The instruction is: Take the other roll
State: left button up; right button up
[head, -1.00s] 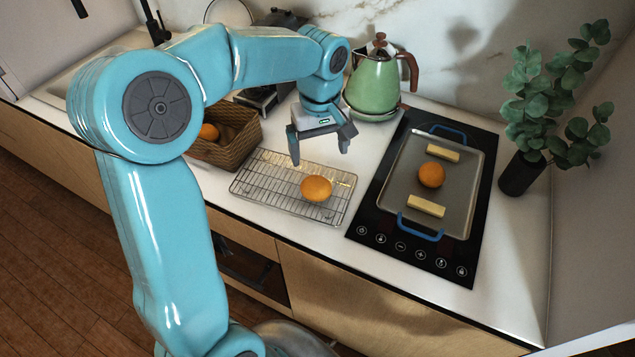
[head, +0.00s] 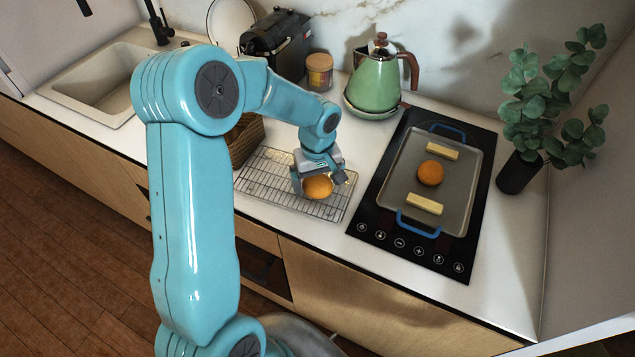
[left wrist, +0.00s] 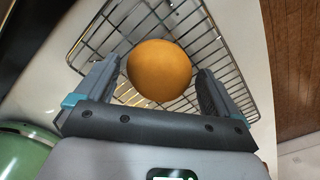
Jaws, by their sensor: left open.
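A round orange-brown roll (head: 318,188) lies on the wire cooling rack (head: 268,188). My left gripper (head: 322,184) is open over it, with one finger at each side. In the left wrist view the roll (left wrist: 159,70) sits between the two open fingers, with a small gap to each. Another roll (head: 431,173) lies on the grey tray (head: 405,170) on the cooktop, between two pale yellow sticks (head: 425,203). My right gripper is not in view.
A wicker basket (head: 247,140) stands left of the rack, mostly hidden by my arm. A green kettle (head: 377,82) stands behind, near a jar (head: 319,72). The black cooktop (head: 370,224) and a potted plant (head: 520,172) are at the right.

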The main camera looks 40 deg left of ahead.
pick_arm(q)
jog(key=c, duration=1.1)
jog(key=shift+r, duration=0.15)
